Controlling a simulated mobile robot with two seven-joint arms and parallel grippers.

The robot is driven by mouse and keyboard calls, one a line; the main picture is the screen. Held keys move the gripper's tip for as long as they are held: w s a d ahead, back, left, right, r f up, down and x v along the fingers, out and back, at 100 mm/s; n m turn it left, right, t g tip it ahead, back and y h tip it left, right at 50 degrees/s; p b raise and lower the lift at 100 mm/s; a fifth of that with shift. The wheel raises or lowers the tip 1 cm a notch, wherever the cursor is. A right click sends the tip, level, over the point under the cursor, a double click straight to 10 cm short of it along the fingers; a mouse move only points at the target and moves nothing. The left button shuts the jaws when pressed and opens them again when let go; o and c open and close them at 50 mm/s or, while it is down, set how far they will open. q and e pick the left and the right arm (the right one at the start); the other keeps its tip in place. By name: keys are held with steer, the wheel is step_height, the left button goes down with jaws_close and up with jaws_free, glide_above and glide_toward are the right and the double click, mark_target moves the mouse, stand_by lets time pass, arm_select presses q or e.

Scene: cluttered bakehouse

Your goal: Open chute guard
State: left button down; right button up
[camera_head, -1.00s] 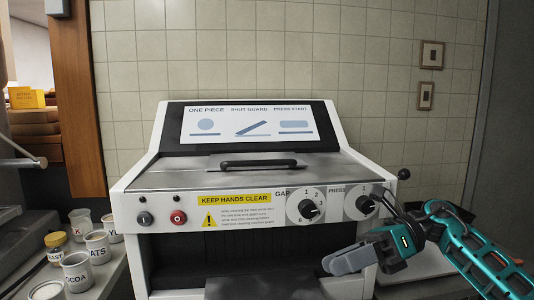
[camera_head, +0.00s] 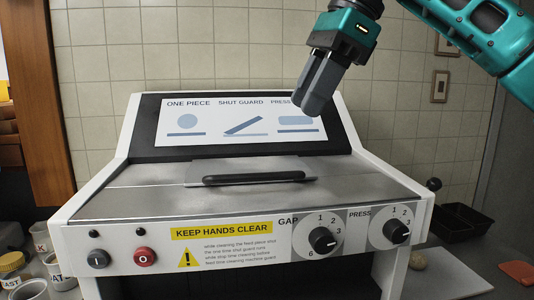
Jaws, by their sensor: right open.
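The machine (camera_head: 110,202) stands in the middle of the view. Its metal chute guard (camera_head: 228,166) lies flat on the sloping top, with a black bar handle (camera_head: 255,179) along its front part. The guard looks shut. My right gripper (camera_head: 307,108) hangs from the upper right, fingers pointing down, in front of the sign panel and above and to the right of the handle. It is apart from the handle and holds nothing that I can see. My left gripper is not in view.
The front panel has a GAP knob (camera_head: 323,240), a PRESS knob (camera_head: 397,231) and a red button (camera_head: 145,257). A black lever ball (camera_head: 434,184) sticks up at the right. Labelled pots (camera_head: 60,272) stand at the lower left, and a black tray (camera_head: 463,222) lies at the right.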

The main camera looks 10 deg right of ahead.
mark_target(273, 174)
steer(key=x, duration=1.1)
steer(key=shift+w+a+f, duration=0.2)
steer(key=shift+w+a, duration=0.05)
steer(key=shift+w, duration=0.1)
steer(key=shift+c, duration=0.3)
jaws_close()
